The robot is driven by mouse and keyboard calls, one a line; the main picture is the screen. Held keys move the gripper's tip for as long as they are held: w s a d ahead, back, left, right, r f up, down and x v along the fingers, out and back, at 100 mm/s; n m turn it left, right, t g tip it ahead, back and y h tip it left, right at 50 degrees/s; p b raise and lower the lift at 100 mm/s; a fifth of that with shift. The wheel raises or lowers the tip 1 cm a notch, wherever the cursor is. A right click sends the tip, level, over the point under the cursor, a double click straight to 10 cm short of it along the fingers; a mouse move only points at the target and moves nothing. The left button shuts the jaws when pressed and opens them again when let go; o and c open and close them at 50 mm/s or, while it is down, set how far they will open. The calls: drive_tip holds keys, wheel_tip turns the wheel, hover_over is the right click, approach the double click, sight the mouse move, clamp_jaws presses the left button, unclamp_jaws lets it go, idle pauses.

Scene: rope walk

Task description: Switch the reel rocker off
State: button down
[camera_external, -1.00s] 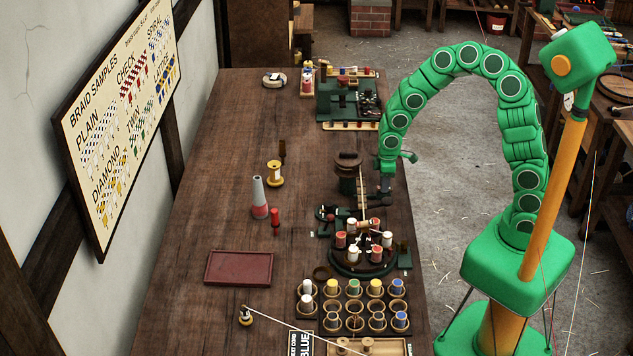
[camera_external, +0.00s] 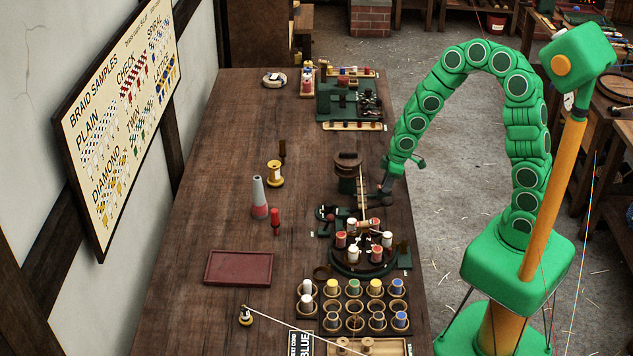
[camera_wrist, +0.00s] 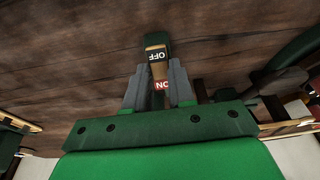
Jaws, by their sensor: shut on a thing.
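The reel rocker (camera_wrist: 157,54) shows in the wrist view as a small block with a black OFF label at its far end and a red-and-white ON label at its near end, both upside down. My gripper (camera_wrist: 159,72) has its two grey fingers shut on the rocker, one on each side. The fingers cover part of its sides. In the external view my gripper (camera_external: 376,197) is low at the right edge of the bench, beside the braiding machine. The rocker is too small and hidden there to make out.
The wooden bench (camera_external: 215,180) is clear on its left side. A round carrier stand with several bobbins (camera_external: 364,250) is just in front of my gripper. A dark post (camera_external: 347,175) stands to its left. A green machine (camera_external: 345,100) is farther back.

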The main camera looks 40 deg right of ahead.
drive_tip(key=c, duration=1)
unclamp_jaws()
drive_tip(key=shift+o, duration=0.2)
drive_tip(key=shift+r, duration=0.15)
drive_tip(key=v, duration=0.7)
drive_tip(key=shift+r, duration=0.25)
drive_tip(key=shift+s+d, duration=0.1)
drive_tip(key=shift+d, duration=0.05)
drive_tip(key=s+d+r+m+g, duration=0.1)
drive_tip(key=s+d+r+m, duration=0.2)
drive_tip(key=s, duration=0.7)
drive_tip(key=s+d+r+m+g+h, duration=0.1)
drive_tip(key=s+d+r+m, duration=0.2)
drive_tip(key=s+r, duration=0.4)
drive_tip(key=s+d+r+m+g+h, duration=0.1)
drive_tip(key=s+d+r+m, duration=0.2)
drive_tip(key=s, duration=1)
wheel_tip(320, 180, up, 2)
drive_tip(key=shift+d+g, duration=0.4)
drive_tip(key=shift+d, duration=0.25)
